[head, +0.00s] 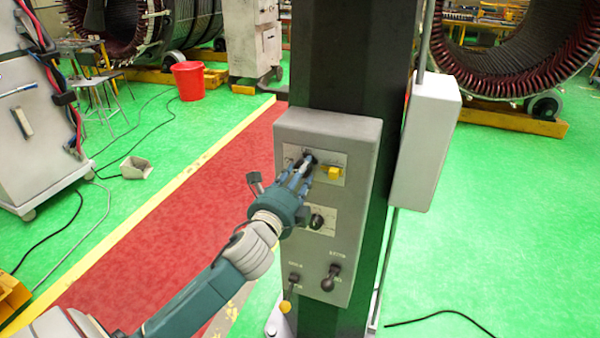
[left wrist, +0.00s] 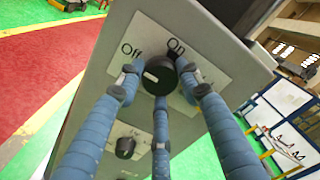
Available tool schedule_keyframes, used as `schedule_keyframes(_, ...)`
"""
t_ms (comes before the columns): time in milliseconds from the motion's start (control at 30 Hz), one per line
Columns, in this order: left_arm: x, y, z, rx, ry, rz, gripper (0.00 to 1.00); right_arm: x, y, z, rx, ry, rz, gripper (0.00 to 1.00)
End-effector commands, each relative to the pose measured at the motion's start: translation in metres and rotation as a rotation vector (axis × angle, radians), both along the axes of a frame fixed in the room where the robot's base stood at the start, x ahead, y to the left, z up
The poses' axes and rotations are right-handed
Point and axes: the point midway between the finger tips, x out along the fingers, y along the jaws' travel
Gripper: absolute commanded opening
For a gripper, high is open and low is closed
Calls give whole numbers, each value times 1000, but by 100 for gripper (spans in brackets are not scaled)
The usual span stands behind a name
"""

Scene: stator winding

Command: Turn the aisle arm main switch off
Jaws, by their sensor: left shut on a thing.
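A grey control box (head: 352,133) is fixed to a dark column. My left gripper (head: 304,170) reaches up to the upper plate of the box, and its blue fingers mostly hide the main switch there. In the left wrist view the switch is a round black knob (left wrist: 162,74) on a light plate marked "Off" at upper left and "On" at upper right. The three fingers of my left gripper (left wrist: 158,95) are shut around the knob. A white mark shows on the knob's left side; I cannot tell exactly where it points. My right gripper is not in view.
A yellow switch (head: 331,170) sits right of the fingers. A grey side box (head: 425,140) hangs to the right. The red walkway (head: 160,225) to the left is clear.

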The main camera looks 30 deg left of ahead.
Motion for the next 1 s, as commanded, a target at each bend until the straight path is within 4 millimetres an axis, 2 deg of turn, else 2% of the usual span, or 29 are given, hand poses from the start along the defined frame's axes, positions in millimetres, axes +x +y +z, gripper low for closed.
schedule_keyframes(367,0,-1,-3,-9,4,-3,10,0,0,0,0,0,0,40)
schedule_keyframes(400,0,-1,-3,-9,4,-3,42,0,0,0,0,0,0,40)
schedule_keyframes(467,0,-1,-3,-9,3,-2,53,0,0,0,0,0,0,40)
schedule_keyframes(800,-2,-1,-1,-5,1,-1,55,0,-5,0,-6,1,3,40)
schedule_keyframes(867,-7,-2,-2,-5,3,-1,55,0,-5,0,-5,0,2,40)
schedule_keyframes(1000,-28,-7,-3,-5,5,-2,55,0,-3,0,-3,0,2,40)
